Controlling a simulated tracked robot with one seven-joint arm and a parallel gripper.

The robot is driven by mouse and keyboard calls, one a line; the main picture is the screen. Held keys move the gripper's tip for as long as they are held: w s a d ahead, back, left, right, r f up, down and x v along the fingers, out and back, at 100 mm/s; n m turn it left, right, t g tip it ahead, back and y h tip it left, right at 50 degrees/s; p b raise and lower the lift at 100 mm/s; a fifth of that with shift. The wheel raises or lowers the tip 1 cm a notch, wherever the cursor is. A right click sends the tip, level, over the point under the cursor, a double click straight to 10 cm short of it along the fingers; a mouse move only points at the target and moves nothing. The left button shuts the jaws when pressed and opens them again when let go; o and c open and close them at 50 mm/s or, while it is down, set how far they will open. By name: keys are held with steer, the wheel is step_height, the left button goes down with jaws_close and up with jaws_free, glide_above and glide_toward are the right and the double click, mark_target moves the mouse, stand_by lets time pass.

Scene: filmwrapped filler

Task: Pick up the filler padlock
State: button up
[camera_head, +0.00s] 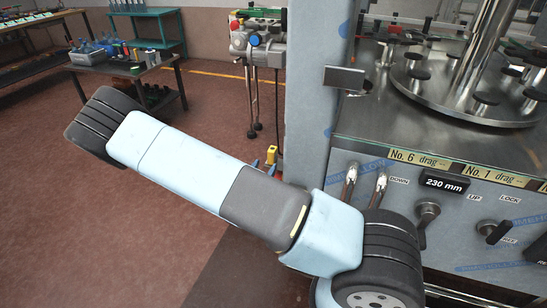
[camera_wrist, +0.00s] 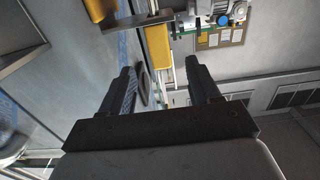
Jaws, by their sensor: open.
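My gripper (camera_wrist: 158,66) shows in the wrist view with its two dark fingers spread apart. It is open, with nothing held between the fingers. A small dark curved loop (camera_wrist: 143,86) shows close beside the left finger, and a yellow block (camera_wrist: 158,45) shows beyond the fingertips. I cannot tell whether either belongs to the filler padlock. In the head view I cannot make out the padlock. My arm crosses the middle of that view, and my gripper is not visible there.
The filler machine's control panel (camera_head: 460,222) with knobs and its steel deck (camera_head: 400,118) stand at the right, beside a pale blue column (camera_head: 311,110). A grey and red machine (camera_head: 262,48) stands behind. A dark table (camera_head: 150,72) with bottles is at upper left. Red-brown floor (camera_head: 60,230) lies open at left.

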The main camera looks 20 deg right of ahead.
mark_target(274, 151)
steer(key=x, duration=1)
steer(key=shift+w+d+f, duration=0.1)
steer(key=shift+w+d, duration=0.05)
steer(key=shift+w, duration=0.05)
steer(key=c, duration=1.1)
